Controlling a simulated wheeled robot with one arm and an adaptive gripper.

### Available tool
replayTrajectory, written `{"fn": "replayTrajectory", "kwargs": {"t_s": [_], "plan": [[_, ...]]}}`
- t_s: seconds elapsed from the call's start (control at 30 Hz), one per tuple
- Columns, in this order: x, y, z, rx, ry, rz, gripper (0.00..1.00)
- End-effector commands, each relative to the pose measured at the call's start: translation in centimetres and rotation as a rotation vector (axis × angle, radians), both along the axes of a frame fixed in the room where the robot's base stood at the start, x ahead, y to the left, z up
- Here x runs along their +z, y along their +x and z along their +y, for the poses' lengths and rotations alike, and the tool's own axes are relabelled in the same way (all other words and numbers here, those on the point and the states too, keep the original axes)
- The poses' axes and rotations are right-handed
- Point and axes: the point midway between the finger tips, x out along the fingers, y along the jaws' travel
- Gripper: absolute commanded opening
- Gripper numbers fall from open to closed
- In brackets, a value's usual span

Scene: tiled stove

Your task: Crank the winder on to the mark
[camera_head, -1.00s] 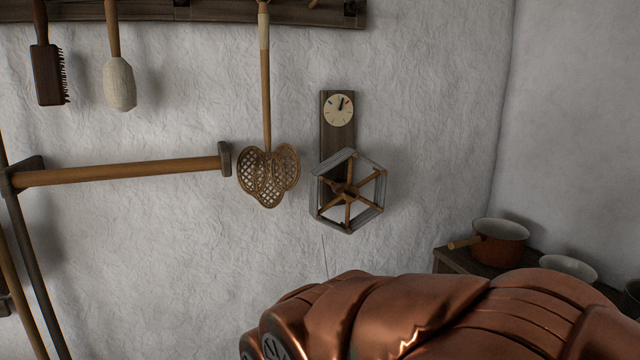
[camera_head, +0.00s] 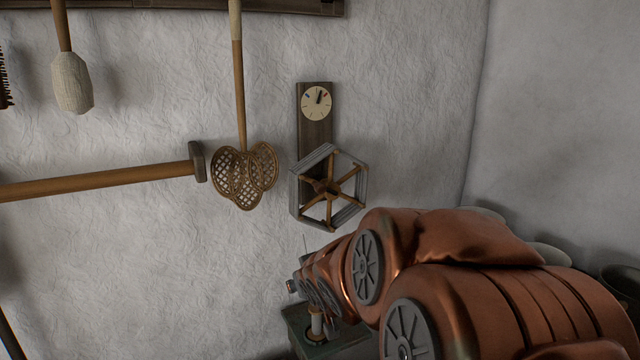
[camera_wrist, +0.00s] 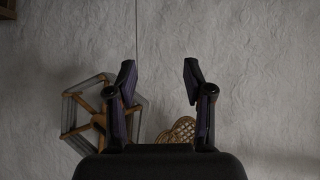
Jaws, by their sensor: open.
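The winder (camera_head: 327,187) is a hexagonal wheel with wooden spokes and grey yarn around its rim. It hangs on the wall on a dark wooden board (camera_head: 316,134). A round cream dial (camera_head: 316,103) with small marks and a dark hand sits on the board above the wheel. In the wrist view the winder (camera_wrist: 76,102) is at the left, partly behind a finger. My gripper (camera_wrist: 160,82) is open and empty, with bare wall between its fingertips. In the head view my copper arm hides the gripper. I cannot make out the winder's crank handle clearly.
A wicker carpet beater (camera_head: 244,175) hangs close to the left of the winder. A green box (camera_head: 325,342) with a spool is below, by my arm. Bowls at the right are partly behind my arm.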

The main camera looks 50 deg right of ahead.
Motion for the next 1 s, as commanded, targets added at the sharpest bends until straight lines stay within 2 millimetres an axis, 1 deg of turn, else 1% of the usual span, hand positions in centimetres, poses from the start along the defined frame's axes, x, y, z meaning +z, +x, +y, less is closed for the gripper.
{"fn": "replayTrajectory", "kwargs": {"t_s": [0.03, 0.1, 0.23, 0.3, 0.4, 0.53, 0.63, 0.77, 0.87, 1.0], "plan": [[1.3, 0.4, -1.6, -0.009, -0.016, -0.057, 0.52], [3.2, 1.0, -3.3, -0.008, -0.044, -0.142, 0.52], [6.9, 1.6, -6.0, 0.007, -0.094, -0.300, 0.52], [8.9, 1.6, -7.1, 0.021, -0.116, -0.382, 0.52], [11.3, 1.4, -8.2, 0.042, -0.141, -0.482, 0.52], [13.7, 1.0, -8.9, 0.069, -0.165, -0.581, 0.52], [14.8, 0.7, -9.1, 0.084, -0.174, -0.627, 0.52], [15.5, 0.7, -9.1, 0.096, -0.180, -0.656, 0.52], [15.5, 1.1, -9.3, 0.097, -0.181, -0.657, 0.52], [15.5, 2.3, -9.7, 0.099, -0.180, -0.656, 0.52]]}}
